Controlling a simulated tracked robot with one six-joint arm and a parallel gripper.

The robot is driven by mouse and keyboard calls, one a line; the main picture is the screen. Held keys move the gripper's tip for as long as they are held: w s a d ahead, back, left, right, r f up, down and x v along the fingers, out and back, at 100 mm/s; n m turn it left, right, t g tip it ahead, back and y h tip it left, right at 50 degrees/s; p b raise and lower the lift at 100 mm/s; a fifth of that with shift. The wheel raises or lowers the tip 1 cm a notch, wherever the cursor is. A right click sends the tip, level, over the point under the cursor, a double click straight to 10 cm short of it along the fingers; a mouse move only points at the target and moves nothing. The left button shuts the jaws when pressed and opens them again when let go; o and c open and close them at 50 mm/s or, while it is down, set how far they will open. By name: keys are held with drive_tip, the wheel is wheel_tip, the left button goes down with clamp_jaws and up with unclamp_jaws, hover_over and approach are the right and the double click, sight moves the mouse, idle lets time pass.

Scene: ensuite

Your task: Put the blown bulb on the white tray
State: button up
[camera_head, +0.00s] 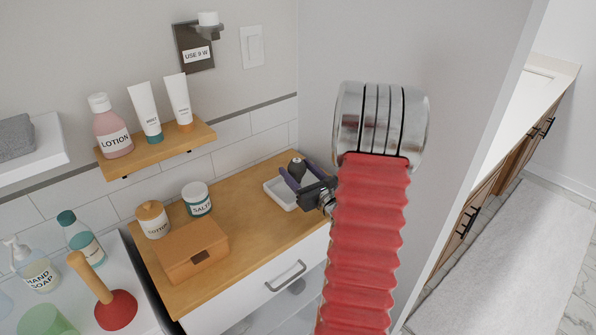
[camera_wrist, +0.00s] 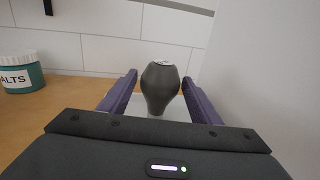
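The blown bulb (camera_wrist: 160,88) is dark grey with a pale metal cap at its top end. It is upright at the white tray (camera_head: 275,191), cap up, and also shows in the head view (camera_head: 297,167). The white tray lies on the wooden counter top, partly hidden by my gripper. My gripper (camera_wrist: 158,78) has its two purple fingers apart, one on each side of the bulb, with a narrow gap visible on either side. In the head view my gripper (camera_head: 302,172) is low over the tray.
On the counter are a salts jar (camera_head: 196,199), a cotton jar (camera_head: 152,219) and a wooden box (camera_head: 192,250). A shelf (camera_head: 156,150) with lotion and tubes hangs above. A wall lamp socket plate (camera_head: 193,46) reads "USE 9 W". A wall (camera_head: 318,100) rises close to the tray's right.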

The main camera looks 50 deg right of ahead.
drive_tip(key=shift+o, duration=0.2)
drive_tip(key=shift+r, duration=0.1)
drive_tip(key=v, duration=1.2)
idle(0.6)
